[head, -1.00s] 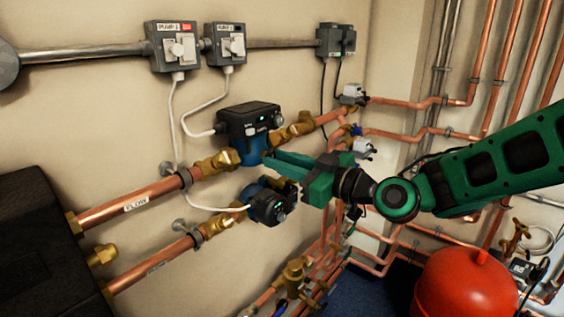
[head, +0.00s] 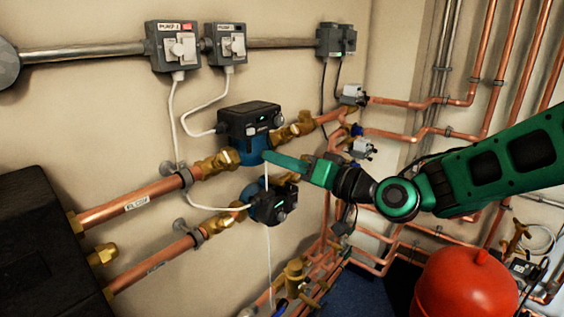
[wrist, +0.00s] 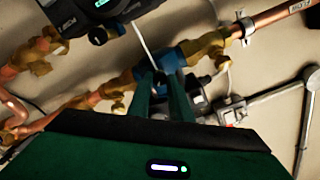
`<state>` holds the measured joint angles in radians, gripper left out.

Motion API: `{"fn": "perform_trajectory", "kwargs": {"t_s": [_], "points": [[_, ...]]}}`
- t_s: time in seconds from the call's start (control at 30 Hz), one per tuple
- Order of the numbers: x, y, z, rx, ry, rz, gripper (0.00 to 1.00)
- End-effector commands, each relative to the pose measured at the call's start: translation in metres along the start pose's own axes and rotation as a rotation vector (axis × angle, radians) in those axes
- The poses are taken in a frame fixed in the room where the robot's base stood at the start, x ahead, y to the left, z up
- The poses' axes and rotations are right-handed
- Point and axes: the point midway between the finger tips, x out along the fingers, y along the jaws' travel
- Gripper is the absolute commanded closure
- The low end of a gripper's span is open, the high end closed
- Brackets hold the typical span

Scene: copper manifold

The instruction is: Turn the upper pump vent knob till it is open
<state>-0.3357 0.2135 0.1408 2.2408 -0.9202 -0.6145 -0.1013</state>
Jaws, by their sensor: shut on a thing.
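The upper pump (head: 248,118) has a black head with a green light and a blue body, set in the flow pipe. My gripper (head: 267,157) reaches in from the right, its fingertips at the front of the blue body. In the wrist view my gripper (wrist: 160,75) has both fingers closed in against the blue body (wrist: 170,59). The vent knob is hidden between the fingertips. A thin white stream (head: 269,260) runs straight down from the fingertips, past the lower pump. It also shows in the wrist view (wrist: 142,38).
The lower pump (head: 272,204) sits just below my gripper. Copper pipes (head: 150,196) and brass valves lie close around both pumps. A red vessel (head: 465,285) stands at lower right. Two switch boxes (head: 173,45) are on the wall above.

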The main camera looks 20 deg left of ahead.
Motion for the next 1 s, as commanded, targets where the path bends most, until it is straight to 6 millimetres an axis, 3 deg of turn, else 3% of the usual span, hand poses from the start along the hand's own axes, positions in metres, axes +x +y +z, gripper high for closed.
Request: {"fn": "perform_trajectory", "kwargs": {"t_s": [0.6, 1.0], "points": [[-0.0014, 0.0079, -0.0061, 0.550, 0.017, 0.010, 1.00], [-0.0015, 0.0086, -0.0053, 0.753, 0.017, 0.010, 1.00]]}}
